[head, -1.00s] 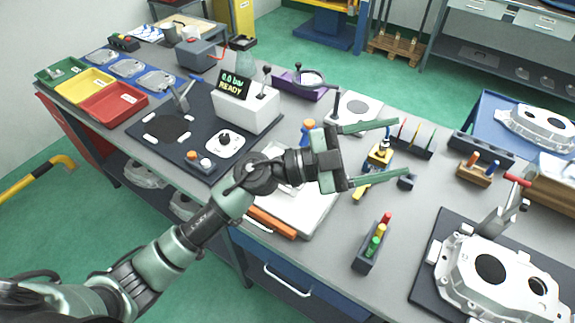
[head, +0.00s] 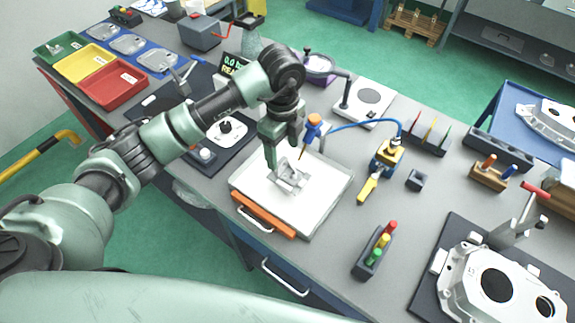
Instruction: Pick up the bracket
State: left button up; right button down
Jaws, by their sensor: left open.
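The bracket (head: 289,177) is a small, light metal casting on a white board (head: 322,204) near the front edge of the workbench. My left gripper (head: 285,158) points down over the bracket with its fingers apart. One finger is at the bracket's left and the other is behind its upper right. I cannot tell whether the fingers touch it. My right gripper is not in view.
A blue-handled tool (head: 312,129) stands just right of the gripper.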

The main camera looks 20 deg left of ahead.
aim_at(282, 160)
pick_arm(q)
jog(key=shift+s+f+p, duration=0.25)
jog(key=shift+f+p, duration=0.1)
notch_tip(282, 160, down, 4)
jog(key=shift+a+r+p, duration=0.1)
jog(key=shift+r+p, duration=0.05)
jog(key=shift+p, duration=0.65)
jog(key=shift+w+f, duration=0.15)
jog(key=shift+f, duration=0.3)
jog(key=shift+c, duration=0.4)
grip_shut()
jog(key=shift+r, duration=0.1)
